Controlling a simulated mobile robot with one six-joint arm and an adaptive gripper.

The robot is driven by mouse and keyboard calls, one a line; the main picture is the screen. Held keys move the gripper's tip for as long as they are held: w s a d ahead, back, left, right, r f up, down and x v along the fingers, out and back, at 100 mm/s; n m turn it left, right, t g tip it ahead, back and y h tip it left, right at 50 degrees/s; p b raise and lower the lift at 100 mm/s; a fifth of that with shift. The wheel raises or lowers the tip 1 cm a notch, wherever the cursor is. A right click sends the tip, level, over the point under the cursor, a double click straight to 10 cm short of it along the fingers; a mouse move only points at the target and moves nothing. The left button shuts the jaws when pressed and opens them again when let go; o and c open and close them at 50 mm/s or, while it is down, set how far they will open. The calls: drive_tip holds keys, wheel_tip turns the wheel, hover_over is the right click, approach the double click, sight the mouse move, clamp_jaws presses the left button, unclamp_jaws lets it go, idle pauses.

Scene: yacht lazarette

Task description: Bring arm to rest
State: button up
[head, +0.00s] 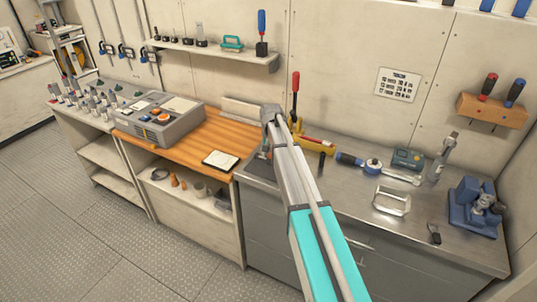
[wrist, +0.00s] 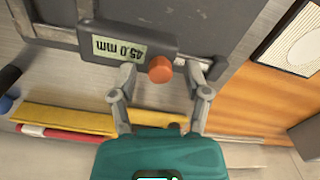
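My gripper (wrist: 160,76) shows in the wrist view, with a teal body and two grey fingers. The fingers are spread, one on each side of an orange knob (wrist: 160,69), with a gap between each finger and the knob. The knob sits on a dark grey gauge (wrist: 105,46) whose display reads 45.0 mm, upside down in this view. In the head view my teal and grey arm reaches over the metal counter (head: 345,200). The gripper's fingers are hidden behind the arm there.
A yellow tool (wrist: 65,117) and a red one (wrist: 60,133) lie close beside the gripper. A notepad (head: 220,160) lies on the wooden worktop (head: 185,152). To the right are a metal frame (head: 391,201) and a blue vise (head: 474,207). The floor (head: 75,215) at left is clear.

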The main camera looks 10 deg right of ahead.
drive_tip(key=shift+s, duration=0.15)
drive_tip(key=s+a+n, duration=0.2)
drive_tip(key=s, duration=1.3)
drive_tip(key=s+a+n, duration=0.2)
drive_tip(key=s, duration=1.4)
drive_tip(key=shift+s, duration=0.3)
